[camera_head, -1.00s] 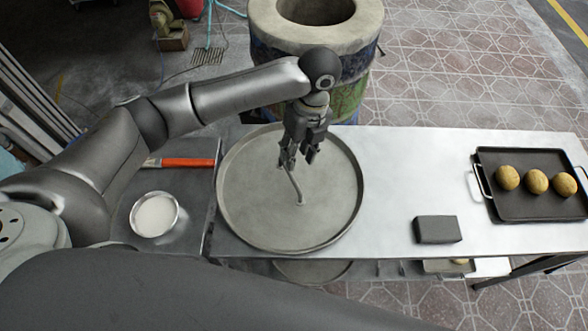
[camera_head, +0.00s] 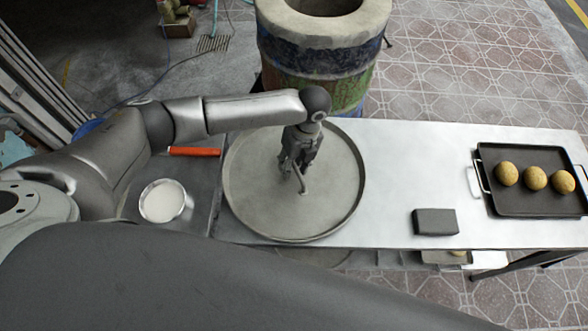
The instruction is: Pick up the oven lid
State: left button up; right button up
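The oven lid (camera_head: 330,205) is a large round grey metal disc with a raised rim and a thin bent handle (camera_head: 301,184) near its middle. It lies flat at the left part of the metal table. My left gripper (camera_head: 293,170) points down over the lid's middle, with its fingers closed around the upper part of the handle; the fingers partly hide the grip. My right gripper is not in view.
The barrel oven (camera_head: 318,60) stands behind the table, its round top open. A bowl of white contents (camera_head: 165,201) and an orange-handled tool (camera_head: 195,151) lie left of the lid. A dark block (camera_head: 435,222) and a black tray (camera_head: 525,206) with three dough balls (camera_head: 535,179) are on the right.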

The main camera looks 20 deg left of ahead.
pick_arm(q)
grip_shut()
jog(key=shift+w+r, duration=0.1)
jog(key=shift+w, duration=0.05)
dwell(0.5)
